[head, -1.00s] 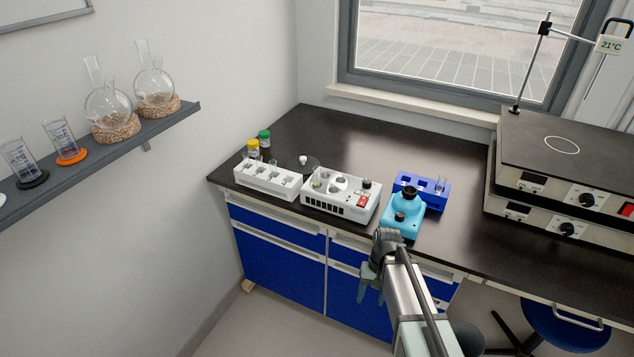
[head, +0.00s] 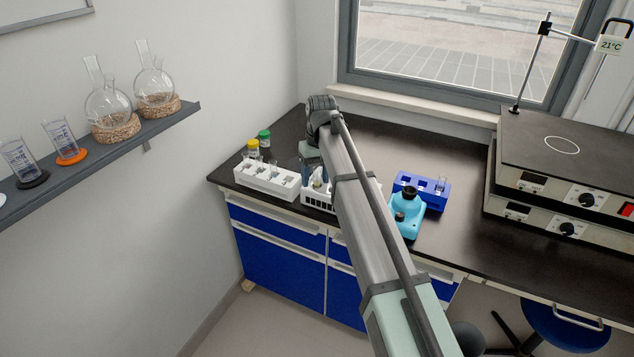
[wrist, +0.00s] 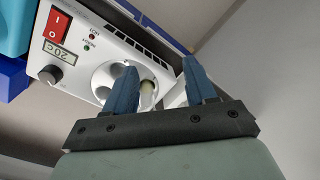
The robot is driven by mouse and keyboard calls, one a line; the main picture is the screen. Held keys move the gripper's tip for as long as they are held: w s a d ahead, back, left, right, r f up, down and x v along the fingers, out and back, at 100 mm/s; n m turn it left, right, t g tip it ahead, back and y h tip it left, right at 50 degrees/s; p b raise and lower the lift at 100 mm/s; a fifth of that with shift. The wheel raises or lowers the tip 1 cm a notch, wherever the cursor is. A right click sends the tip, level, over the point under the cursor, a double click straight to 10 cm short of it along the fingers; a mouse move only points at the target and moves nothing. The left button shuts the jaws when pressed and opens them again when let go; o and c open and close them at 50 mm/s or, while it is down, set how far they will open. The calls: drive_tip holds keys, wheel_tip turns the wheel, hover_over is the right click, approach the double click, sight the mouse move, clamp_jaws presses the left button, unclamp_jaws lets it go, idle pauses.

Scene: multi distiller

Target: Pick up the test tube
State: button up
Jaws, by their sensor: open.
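A test tube (wrist: 147,95) with a glassy, whitish wall stands in a round hole of the white heating block (wrist: 80,50). In the wrist view it shows between the two blue fingers of my gripper (wrist: 158,66), closer to the left one; whether it touches that finger I cannot tell. My gripper is open. In the head view my gripper (head: 313,168) is low over the heating block (head: 317,203), and my arm hides most of that block. Another clear tube (head: 442,183) stands in the blue rack (head: 432,203) to the right.
A white rack (head: 264,183) is left of the heating block, with yellow-capped (head: 253,147) and green-capped (head: 264,138) bottles behind it. A light-blue device (head: 406,215) stands right of my arm. Stacked hotplates (head: 560,150) fill the right. The bench's back middle is clear.

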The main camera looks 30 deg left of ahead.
sight(317, 168)
drive_tip(key=w+a+r+n+t, duration=0.1)
drive_tip(key=w+a+r, duration=0.1)
drive_tip(key=w+r, duration=0.15)
drive_tip(key=w+a+r+n, duration=0.1)
drive_tip(key=w+a+r, duration=0.1)
drive_tip(key=r, duration=0.3)
drive_tip(key=f, duration=0.8)
drive_tip(key=shift+w+d+f, duration=0.15)
drive_tip(key=shift+d+f, duration=0.05)
drive_tip(key=shift+d, duration=0.05)
drive_tip(key=shift+w+d+f, duration=0.1)
drive_tip(key=shift+d+f, duration=0.1)
drive_tip(key=shift+f, duration=1.1)
drive_tip(key=shift+w+d+f, duration=0.1)
drive_tip(key=shift+d+f, duration=0.1)
drive_tip(key=shift+f, duration=1.05)
clamp_jaws()
